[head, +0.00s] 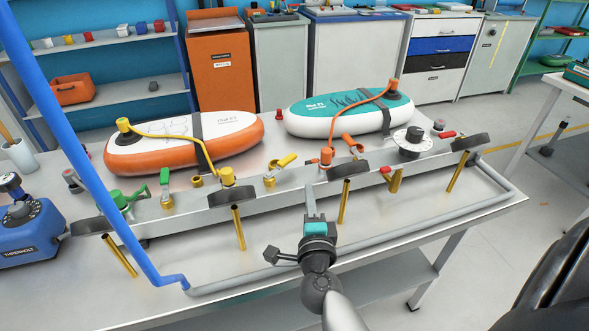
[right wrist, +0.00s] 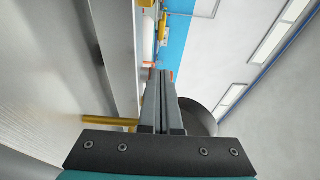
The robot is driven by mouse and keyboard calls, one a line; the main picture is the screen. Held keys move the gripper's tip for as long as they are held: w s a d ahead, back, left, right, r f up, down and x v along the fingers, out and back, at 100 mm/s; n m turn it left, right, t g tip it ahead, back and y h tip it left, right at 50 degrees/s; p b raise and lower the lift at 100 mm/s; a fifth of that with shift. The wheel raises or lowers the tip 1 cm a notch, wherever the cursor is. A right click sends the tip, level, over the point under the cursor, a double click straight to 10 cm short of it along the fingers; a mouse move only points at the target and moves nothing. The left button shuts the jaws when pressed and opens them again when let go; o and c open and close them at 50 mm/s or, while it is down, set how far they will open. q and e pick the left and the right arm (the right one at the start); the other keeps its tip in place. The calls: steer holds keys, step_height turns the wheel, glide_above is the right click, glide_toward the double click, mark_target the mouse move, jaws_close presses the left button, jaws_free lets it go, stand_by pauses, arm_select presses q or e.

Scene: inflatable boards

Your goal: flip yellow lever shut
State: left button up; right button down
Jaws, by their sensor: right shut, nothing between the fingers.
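The yellow lever (head: 286,160) sits on a small brass valve on the grey manifold bar (head: 290,191), left of the orange fitting. Its handle slants up to the right. My right gripper (head: 310,188) is in front of the bar, to the right of and nearer than the yellow lever, and appears apart from it. Its fingers are together and empty, and they also show shut in the right wrist view (right wrist: 165,75). A yellow part (right wrist: 162,28) shows beyond the fingertips there; I cannot tell whether it is the lever. My left gripper is not in view.
Yellow and orange hoses run to two inflatable boards (head: 225,150) behind. Brass pipes (head: 345,201) and black blocks flank my right gripper. A blue pump (head: 38,238) is at left.

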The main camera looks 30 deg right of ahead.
mark_target(293, 160)
steer(key=x, duration=0.6)
steer(key=shift+w+d, duration=0.1)
steer(key=shift+w, duration=0.05)
steer(key=shift+w+a+b, duration=0.2)
steer(key=shift+w+b, duration=0.1)
steer(key=shift+w, duration=0.25)
steer(key=shift+w+a+b, duration=0.2)
steer(key=shift+w+b, duration=0.05)
steer(key=shift+w, duration=0.3)
steer(key=shift+w+a, duration=0.25)
steer(key=shift+w, duration=0.5)
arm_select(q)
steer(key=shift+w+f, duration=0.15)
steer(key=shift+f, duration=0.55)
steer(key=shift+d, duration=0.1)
arm_select(e)
steer(key=shift+y, duration=0.3)
steer(key=shift+w+d+n+t+y, duration=0.15)
steer(key=shift+n+t+y, duration=0.15)
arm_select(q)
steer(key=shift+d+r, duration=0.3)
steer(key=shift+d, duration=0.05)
